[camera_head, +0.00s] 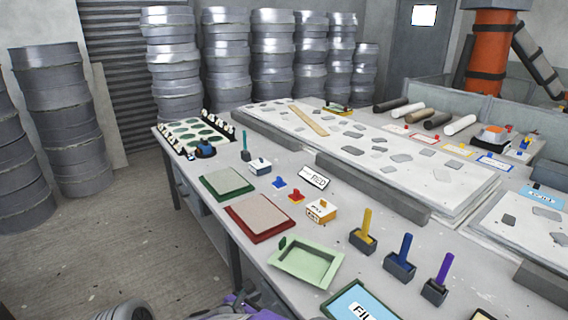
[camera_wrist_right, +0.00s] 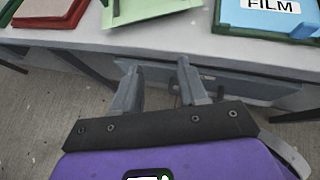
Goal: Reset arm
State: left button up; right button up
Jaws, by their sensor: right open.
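My right gripper (camera_wrist_right: 158,68) shows in the right wrist view with its two grey fingers apart and nothing between them. It is in front of the workbench's near edge, below the level of the top. In the head view only a small purple and grey part of it (camera_head: 240,304) shows at the bottom edge. My left gripper is not in view.
The workbench (camera_head: 345,226) holds a green tray (camera_head: 306,264), red (camera_head: 262,216) and green (camera_head: 227,183) framed boards, several coloured-handled tools in holders and a long stone-strewn mould (camera_head: 405,160). A film box (camera_head: 361,305) lies near the front edge.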

jog(key=d+f+m+g, duration=0.2)
jog(key=d+f+g, duration=0.2)
jog(key=f, duration=0.5)
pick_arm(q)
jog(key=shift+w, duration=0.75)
pick_arm(e)
jog(key=s+d+f+m+g+y, duration=0.2)
jog(key=s+d+f+m+y, duration=0.3)
jog(key=s+f+m, duration=0.5)
jog(key=s+d+f+m+g+y, duration=0.3)
jog(key=s+f+m, duration=0.7)
jog(key=m, duration=0.9)
jog(key=s+d+y, duration=0.2)
jog(key=d, duration=0.1)
jog(key=shift+d+m+y, duration=0.35)
jog(key=shift+m+y, duration=0.05)
